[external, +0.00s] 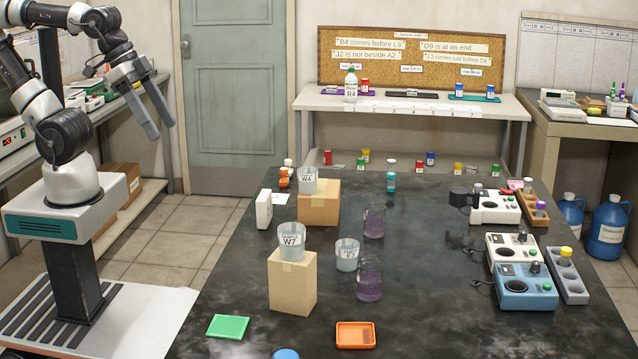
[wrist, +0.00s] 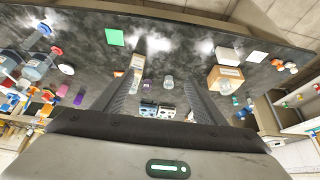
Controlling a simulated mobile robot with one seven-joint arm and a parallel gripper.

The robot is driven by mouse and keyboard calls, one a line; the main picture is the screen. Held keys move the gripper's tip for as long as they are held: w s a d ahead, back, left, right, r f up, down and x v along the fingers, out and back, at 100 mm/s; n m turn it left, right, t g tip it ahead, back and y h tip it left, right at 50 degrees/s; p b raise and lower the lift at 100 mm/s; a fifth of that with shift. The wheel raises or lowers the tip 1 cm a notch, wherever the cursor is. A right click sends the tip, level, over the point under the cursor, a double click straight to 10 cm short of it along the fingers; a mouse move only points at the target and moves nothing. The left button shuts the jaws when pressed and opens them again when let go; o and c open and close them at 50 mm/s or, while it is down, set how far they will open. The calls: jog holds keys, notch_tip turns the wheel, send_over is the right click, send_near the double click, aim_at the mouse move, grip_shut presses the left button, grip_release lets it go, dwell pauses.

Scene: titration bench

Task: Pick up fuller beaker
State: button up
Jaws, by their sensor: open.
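Two clear beakers with purple liquid stand on the dark bench in the external view: a farther one (external: 374,223) and a nearer one (external: 369,281). I cannot tell surely which holds more. Beaker W7 (external: 291,238) stands on a front cardboard box, and beaker W4 (external: 307,181) on or against a box behind it. Another labelled beaker (external: 346,256) stands on the bench left of the purple ones. My gripper (external: 160,128) is open and empty, high at the left, well away from the beakers. In the wrist view its fingers (wrist: 161,60) are apart with nothing held; small glassware shows beyond.
The front box (external: 292,285) and rear box (external: 319,203) stand along the bench's left side. A green square (external: 228,326) and orange tray (external: 355,335) lie at the front. Devices (external: 522,284) line the right side. Bare bench lies between the beakers and devices.

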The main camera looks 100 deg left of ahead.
jog(key=m+h+b, duration=0.3)
jog(key=m+b, duration=0.2)
jog(key=b, duration=0.6)
send_over(380, 286)
jog(key=s+a, duration=0.2)
jog(key=s, duration=0.1)
notch_tip(380, 286, down, 29)
jog(key=shift+s+a+r, duration=0.1)
jog(key=shift+s, duration=0.05)
jog(key=shift+t+y, duration=0.3)
jog(key=shift+x, duration=3.1)
jog(key=shift+s, duration=0.1)
